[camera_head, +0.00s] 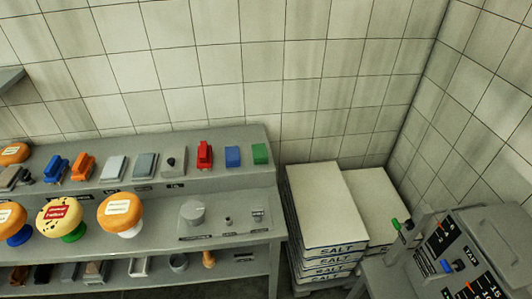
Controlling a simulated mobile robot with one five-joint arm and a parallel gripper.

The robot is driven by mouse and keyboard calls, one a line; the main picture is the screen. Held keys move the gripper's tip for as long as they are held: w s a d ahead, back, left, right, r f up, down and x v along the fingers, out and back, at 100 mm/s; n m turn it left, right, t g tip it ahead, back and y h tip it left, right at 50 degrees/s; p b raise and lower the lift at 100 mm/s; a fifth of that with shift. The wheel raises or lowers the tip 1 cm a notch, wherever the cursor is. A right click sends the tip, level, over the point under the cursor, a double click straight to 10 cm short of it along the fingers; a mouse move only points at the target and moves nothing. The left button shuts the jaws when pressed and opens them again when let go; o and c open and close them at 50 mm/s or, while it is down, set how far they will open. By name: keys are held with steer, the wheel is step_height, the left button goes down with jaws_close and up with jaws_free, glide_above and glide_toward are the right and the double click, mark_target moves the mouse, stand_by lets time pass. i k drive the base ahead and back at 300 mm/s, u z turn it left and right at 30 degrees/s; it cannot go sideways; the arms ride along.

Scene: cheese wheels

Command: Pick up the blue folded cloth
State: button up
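The blue folded cloth (232,156) appears to be the small flat blue block near the right end of the upper shelf of the grey bench (228,183). It sits between a red object (205,154) on its left and a similar green folded piece (260,153) on its right, with small gaps between them. Nothing covers it. My gripper is not in view.
Brushes, one blue (56,168) and one orange (83,166), and several grey blocks share the upper shelf. Cheese wheels (121,209) stand on the lower ledge. Stacked salt sacks (328,205) stand right of the bench. A labelled grey machine (490,225) fills the lower right.

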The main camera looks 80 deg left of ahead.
mark_target(232, 154)
steer(key=z, duration=0.15)
steer(key=i, duration=0.4)
steer(key=u, duration=4.35)
steer(key=i, duration=2.05)
steer(key=z, duration=0.05)
